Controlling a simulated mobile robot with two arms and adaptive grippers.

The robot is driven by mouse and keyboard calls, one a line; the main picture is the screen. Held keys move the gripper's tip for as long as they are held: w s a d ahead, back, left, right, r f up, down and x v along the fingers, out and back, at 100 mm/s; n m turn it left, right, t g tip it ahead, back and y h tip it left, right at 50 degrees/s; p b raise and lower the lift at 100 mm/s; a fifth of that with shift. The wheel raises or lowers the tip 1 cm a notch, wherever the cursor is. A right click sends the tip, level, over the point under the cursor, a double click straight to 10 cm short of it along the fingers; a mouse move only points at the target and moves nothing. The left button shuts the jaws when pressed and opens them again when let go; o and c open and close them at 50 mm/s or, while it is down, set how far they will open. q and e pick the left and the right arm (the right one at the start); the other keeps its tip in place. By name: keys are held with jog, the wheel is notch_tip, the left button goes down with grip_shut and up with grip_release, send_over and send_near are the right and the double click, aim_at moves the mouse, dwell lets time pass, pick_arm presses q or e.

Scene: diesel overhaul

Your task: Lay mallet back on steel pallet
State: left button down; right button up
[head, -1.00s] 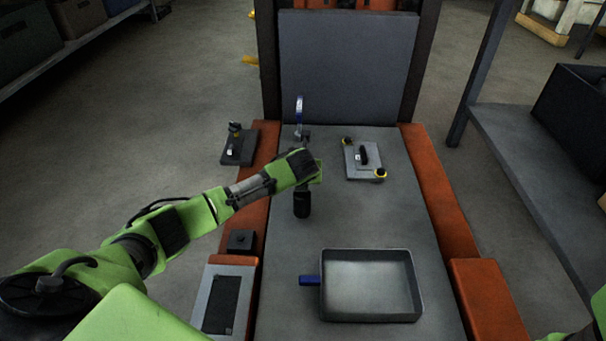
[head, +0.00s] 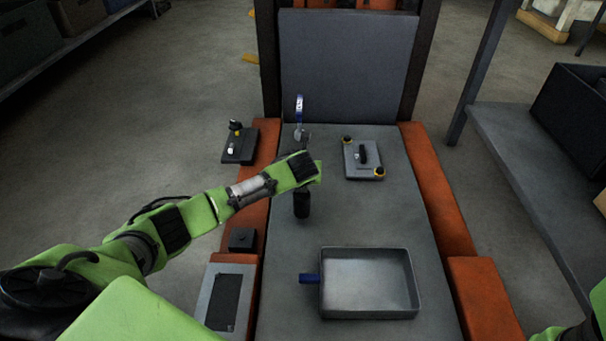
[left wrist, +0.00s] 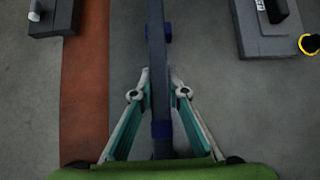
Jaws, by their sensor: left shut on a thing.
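My left gripper (left wrist: 160,95) points down over the grey steel surface (head: 375,222), which I take as the pallet. Its fingers are shut on the mallet's long dark shaft (left wrist: 156,60), which has a blue band and runs forward out of the left wrist view. In the head view a black cylinder (head: 302,204) shows on the near side of the gripper, in line with the shaft. A blue and silver piece (head: 299,108) shows beyond the gripper; I cannot tell whether it belongs to the mallet. Any gap between mallet and surface is unclear. My right gripper is out of view.
A metal tray (head: 416,300) with a blue handle sits near the front. A grey plate with yellow-ringed knobs (head: 355,172) lies right of the gripper. Orange rails (head: 440,195) flank the surface, and a dark block (head: 238,158) stands at the left. The surface's middle right is clear.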

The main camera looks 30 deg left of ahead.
pick_arm(q)
jog(key=shift+f, duration=0.15)
dwell(0.3)
jog(key=shift+f, duration=0.8)
jog(key=c, duration=1.9)
grip_release()
jog(key=shift+s, duration=0.1)
jog(key=v, duration=1.2)
